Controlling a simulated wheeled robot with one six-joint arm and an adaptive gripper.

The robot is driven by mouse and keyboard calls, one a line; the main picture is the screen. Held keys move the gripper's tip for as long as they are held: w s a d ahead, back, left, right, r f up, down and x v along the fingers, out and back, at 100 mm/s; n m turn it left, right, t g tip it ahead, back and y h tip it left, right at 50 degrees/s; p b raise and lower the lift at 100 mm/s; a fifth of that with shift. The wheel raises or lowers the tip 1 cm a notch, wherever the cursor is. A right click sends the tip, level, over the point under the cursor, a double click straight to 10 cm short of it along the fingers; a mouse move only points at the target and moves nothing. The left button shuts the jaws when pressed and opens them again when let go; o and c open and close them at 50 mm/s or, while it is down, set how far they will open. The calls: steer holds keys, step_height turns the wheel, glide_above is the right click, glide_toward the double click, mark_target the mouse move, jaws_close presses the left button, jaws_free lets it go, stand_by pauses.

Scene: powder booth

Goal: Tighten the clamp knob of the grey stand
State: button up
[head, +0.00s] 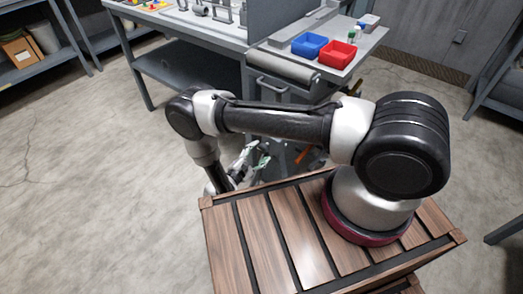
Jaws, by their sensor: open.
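My gripper (258,156) is low behind the near wooden slatted top, in front of the grey workbench (190,72). Its fingers are partly hidden by my arm and the slatted top, and they are small here; the jaws are open. I see nothing held between them. I cannot make out a clamp knob. Small grey metal fixtures (222,12) stand on the workbench top at the upper edge of the picture, cut off by it. I cannot tell whether one of them is the grey stand. My gripper is well apart from these fixtures.
A blue bin (309,46) and a red bin (337,54) sit on the bench's right part, near small bottles. A grey panel (278,22) divides the bench. An orange object (304,154) is low beneath it. A shelf (38,68) stands left. The left floor is clear.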

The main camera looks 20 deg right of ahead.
steer(key=v, duration=0.9)
steer(key=shift+s+a, duration=0.1)
